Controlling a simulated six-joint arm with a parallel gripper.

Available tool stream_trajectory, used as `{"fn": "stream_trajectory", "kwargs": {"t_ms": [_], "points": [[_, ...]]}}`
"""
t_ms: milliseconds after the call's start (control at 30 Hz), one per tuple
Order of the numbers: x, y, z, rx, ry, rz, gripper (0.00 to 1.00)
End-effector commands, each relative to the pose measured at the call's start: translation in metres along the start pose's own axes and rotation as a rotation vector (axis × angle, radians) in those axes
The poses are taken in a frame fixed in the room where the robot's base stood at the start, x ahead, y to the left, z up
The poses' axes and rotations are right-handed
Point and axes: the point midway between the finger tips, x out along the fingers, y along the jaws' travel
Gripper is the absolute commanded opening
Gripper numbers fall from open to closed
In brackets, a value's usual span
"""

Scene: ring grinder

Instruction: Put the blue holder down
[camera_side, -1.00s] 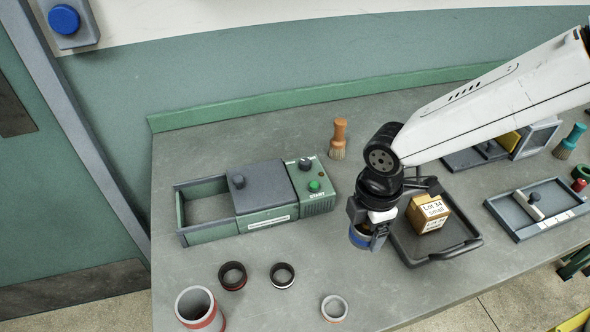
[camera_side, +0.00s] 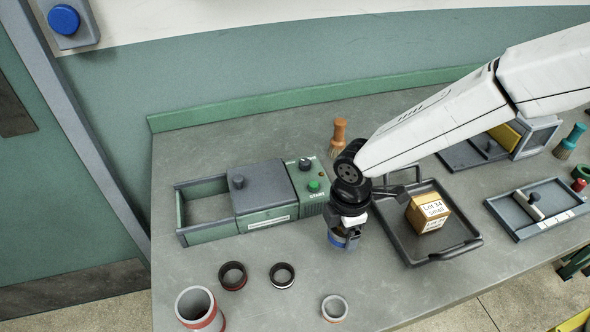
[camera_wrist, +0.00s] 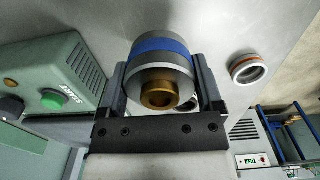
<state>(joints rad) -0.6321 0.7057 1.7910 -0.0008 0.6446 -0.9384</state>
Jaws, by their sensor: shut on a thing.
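The blue holder (camera_wrist: 160,62) is a grey cylinder with a blue band and a brass-coloured hub, seen between the jaws in the wrist view. In the side view the blue holder (camera_side: 341,241) shows below my gripper (camera_side: 345,232), between the green grinder and the black tray. My gripper (camera_wrist: 160,88) is shut on it, one finger on each side. Whether its underside touches the table is hidden.
The grinder (camera_side: 262,192) with a green START button is to the left. The black tray (camera_side: 432,247) with a Lot 34 box (camera_side: 427,214) is to the right. Several loose rings, one grey (camera_side: 334,308), lie in front. Bare table surrounds the holder.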

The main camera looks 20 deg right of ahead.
Motion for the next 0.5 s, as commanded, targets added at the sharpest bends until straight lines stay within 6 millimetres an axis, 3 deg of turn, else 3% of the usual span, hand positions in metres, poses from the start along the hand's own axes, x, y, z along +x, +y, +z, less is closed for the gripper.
{"fn": "stream_trajectory", "kwargs": {"t_ms": [300, 500], "points": [[0.028, 0.002, -0.001, 0.0, 0.001, 0.001, 0.0], [0.032, 0.003, -0.002, 0.0, 0.002, 0.002, 0.0]]}}
